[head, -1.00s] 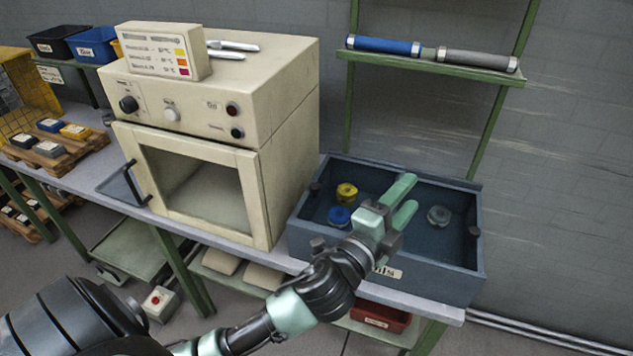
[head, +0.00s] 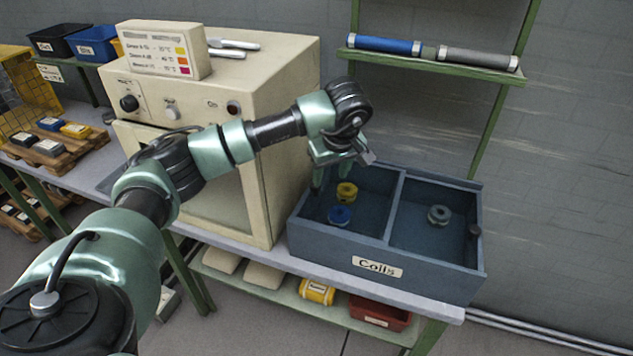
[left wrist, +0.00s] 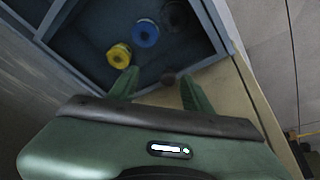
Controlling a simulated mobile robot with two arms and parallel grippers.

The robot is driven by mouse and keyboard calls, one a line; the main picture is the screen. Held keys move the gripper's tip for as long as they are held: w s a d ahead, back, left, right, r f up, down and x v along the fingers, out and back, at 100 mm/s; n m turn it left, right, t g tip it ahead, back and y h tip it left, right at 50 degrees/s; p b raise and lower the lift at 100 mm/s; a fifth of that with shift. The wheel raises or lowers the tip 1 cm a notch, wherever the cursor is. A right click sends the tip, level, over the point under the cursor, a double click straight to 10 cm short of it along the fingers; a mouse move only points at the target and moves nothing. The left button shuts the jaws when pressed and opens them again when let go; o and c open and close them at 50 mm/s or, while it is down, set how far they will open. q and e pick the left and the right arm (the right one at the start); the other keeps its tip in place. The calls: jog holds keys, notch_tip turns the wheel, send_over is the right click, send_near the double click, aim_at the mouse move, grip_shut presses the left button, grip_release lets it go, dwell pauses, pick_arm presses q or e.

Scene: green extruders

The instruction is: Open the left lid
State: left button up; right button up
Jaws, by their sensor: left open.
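The blue-grey coil box (head: 445,262) stands on the bench and has left and right compartments. No lid panel can be made out clearly; the interiors show. My left gripper (head: 328,178) is open and points down at the box's left side, hiding part of that edge. My right gripper is out of view.
A yellow coil (head: 346,192) and blue coil (head: 340,215) are in the left compartment, a grey coil (head: 438,214) in the right. The cream oven (head: 290,110) stands close left of the box. A shelf (head: 430,62) with two rolls is above.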

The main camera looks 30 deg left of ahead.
pick_arm(q)
jog(key=shift+y, duration=0.5)
jog(key=a+f, duration=0.1)
jog(key=f, duration=0.1)
jog(key=w+a+f+p, duration=0.1)
jog(key=a+f, duration=0.1)
jog(key=a+f+p, duration=0.1)
jog(key=f, duration=0.1)
jog(key=shift+w+a, duration=0.15)
jog(key=shift+a, duration=0.25)
grip_shut()
dwell(0.7)
